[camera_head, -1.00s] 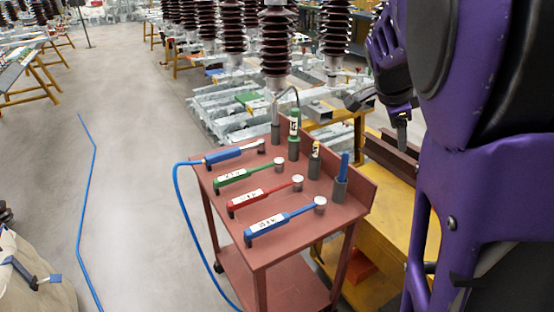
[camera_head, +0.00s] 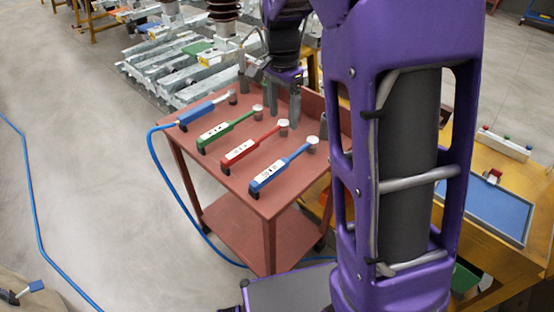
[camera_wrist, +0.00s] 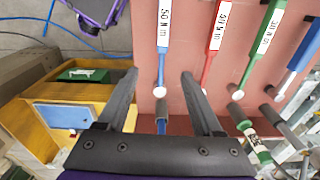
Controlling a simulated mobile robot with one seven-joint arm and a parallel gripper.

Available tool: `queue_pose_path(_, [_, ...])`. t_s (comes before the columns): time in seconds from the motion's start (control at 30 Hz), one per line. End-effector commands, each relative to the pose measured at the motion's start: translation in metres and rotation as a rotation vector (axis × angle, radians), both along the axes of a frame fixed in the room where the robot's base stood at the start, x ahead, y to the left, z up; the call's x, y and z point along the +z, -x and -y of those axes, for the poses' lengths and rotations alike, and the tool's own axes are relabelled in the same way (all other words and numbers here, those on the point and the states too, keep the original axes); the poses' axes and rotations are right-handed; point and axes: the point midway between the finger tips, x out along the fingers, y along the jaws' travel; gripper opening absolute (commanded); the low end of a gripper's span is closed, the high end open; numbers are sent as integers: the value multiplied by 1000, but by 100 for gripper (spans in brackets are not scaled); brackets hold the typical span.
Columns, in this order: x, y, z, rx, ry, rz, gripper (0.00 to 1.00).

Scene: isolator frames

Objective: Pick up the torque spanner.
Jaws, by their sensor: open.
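Several torque spanners lie side by side on the red cart top (camera_head: 290,185). A blue one (camera_head: 277,172) lies nearest the front right, then a red one (camera_head: 247,149), a green one (camera_head: 226,131) and a hosed blue one (camera_head: 203,111). In the wrist view, the near blue spanner (camera_wrist: 164,30) has a white label reading 50 N m, and its round head appears between my fingers. The red spanner (camera_wrist: 216,42) and green spanner (camera_wrist: 261,40) lie to its right. My gripper (camera_wrist: 159,75) is open and empty. In the head view my gripper (camera_head: 284,100) is over the cart's back side.
Grey holders stand along the cart's back edge; one has a green tool (camera_wrist: 253,140). A blue hose (camera_head: 160,160) loops down the cart's left side. A yellow bench with a blue panel (camera_head: 497,208) is at the right. The left floor is mostly clear.

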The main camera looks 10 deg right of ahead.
Motion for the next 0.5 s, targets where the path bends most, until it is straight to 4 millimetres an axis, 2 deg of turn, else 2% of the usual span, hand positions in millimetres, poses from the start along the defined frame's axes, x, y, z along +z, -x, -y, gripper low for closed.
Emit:
queue_pose_path(0.27, [-15, 4, -10, 46, -35, -29, 68])
queue_pose_path(0.5, [-65, 4, -9, 47, -33, -32, 68])
